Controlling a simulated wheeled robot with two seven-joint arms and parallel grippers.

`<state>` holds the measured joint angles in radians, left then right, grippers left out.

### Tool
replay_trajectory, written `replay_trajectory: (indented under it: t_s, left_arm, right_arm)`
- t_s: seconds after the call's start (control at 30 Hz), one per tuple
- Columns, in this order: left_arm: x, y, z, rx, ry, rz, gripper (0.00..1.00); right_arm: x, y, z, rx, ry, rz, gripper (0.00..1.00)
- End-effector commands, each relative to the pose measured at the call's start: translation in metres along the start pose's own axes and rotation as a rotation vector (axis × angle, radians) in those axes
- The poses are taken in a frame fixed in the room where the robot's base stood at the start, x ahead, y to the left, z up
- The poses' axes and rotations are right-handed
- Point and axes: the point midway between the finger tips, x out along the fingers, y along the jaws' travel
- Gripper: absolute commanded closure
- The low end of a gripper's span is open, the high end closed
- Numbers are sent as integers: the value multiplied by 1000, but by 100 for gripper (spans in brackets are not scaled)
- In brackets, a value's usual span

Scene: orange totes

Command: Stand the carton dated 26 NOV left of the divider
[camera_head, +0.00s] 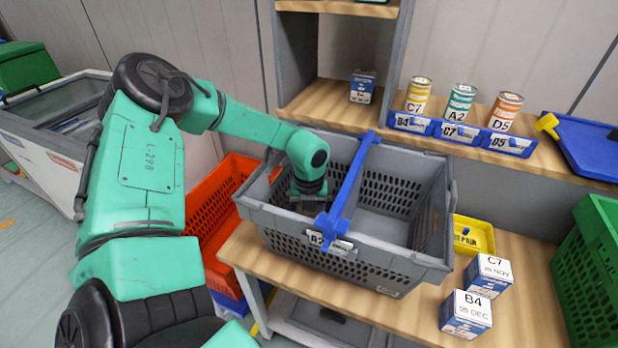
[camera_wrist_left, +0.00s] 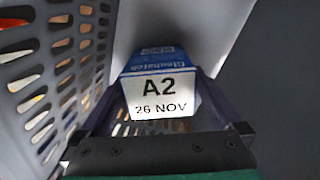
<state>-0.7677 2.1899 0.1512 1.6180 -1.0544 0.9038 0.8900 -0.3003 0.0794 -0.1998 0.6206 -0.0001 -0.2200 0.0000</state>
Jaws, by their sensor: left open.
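The carton dated 26 NOV (camera_wrist_left: 163,97), marked A2, is blue and white and shows in the left wrist view with its labelled top towards the camera. It is inside the grey tote (camera_head: 330,250), in the compartment left of the blue divider (camera_head: 352,182). My left gripper (camera_head: 309,204) reaches down into that compartment. Its jaws are open, with one finger on each side of the carton in the left wrist view (camera_wrist_left: 163,108). In the head view the carton is hidden by the gripper and tote wall. My right gripper is not in view.
Cartons C7 28 NOV (camera_head: 488,277) and B4 28 DEC (camera_head: 466,314) stand on the bench right of the tote. A yellow tray (camera_head: 475,235) and green crate (camera_head: 595,265) are beyond. Cans and another carton (camera_head: 363,87) stand on the shelf. The tote's right compartment looks empty.

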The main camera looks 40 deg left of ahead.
Motion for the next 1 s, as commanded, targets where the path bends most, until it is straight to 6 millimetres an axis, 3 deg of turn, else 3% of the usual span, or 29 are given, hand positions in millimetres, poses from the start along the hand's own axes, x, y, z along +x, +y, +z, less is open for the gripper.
replay_trajectory:
  t_s: [0.3,0.5,1.0]
  left_arm:
    - [-64,-1,1,2,-5,-4,0]
    - [-94,0,0,0,-2,-1,0]
    - [-99,0,0,1,0,1,0]
  right_arm:
    - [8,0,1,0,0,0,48]
    - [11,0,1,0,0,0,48]
    - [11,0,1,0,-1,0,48]
